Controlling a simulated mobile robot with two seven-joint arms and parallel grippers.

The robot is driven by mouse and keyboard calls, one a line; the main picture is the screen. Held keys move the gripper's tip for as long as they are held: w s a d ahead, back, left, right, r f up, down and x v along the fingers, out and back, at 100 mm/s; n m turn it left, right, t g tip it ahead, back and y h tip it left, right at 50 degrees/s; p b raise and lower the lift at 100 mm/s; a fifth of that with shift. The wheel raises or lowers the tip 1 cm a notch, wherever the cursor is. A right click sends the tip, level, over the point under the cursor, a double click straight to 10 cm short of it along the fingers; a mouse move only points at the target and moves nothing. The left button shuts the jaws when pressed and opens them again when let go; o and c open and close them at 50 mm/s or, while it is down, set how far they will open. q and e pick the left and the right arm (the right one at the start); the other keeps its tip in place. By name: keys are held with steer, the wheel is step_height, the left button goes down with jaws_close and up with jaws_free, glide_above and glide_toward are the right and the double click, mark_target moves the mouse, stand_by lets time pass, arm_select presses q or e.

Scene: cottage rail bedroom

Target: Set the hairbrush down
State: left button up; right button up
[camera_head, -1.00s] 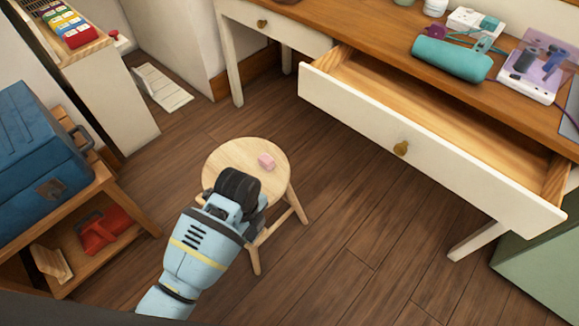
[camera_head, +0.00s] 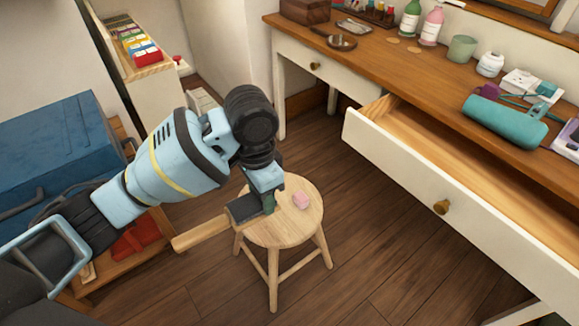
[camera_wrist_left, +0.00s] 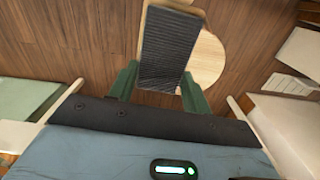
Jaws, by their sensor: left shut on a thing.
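The hairbrush has a pale wooden handle (camera_head: 200,233) and a dark, flat bristle head (camera_head: 246,208). My left gripper (camera_head: 266,200) is shut on its head, and the handle sticks out to the left, past the stool's edge. In the left wrist view the bristle head (camera_wrist_left: 168,48) lies between my two green fingers (camera_wrist_left: 157,88), over part of the round wooden stool (camera_wrist_left: 206,62). In the head view the brush is at the left edge of the stool seat (camera_head: 290,228); I cannot tell whether it touches. My right gripper is not in view.
The desk's drawer (camera_head: 400,165) stands open at right, and the desk top (camera_head: 390,60) holds bottles, a cup and a teal case (camera_head: 505,120). A blue case (camera_head: 50,150) is at left.

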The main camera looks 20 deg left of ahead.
mark_target(230, 217)
arm_select(q)
steer(key=s+a+r+n, duration=0.1)
steer(key=r+n, duration=0.1)
steer(key=s+a+r+n, duration=0.2)
steer(key=n, duration=0.1)
steer(key=s+a+r+n, duration=0.2)
steer(key=shift+s+n, duration=0.1)
steer(key=shift+n, duration=0.2)
steer(key=shift+s+a+r+n, duration=0.15)
steer(key=shift+s+r+n, duration=0.05)
steer(key=shift+s+n, duration=0.2)
steer(key=shift+w, duration=0.1)
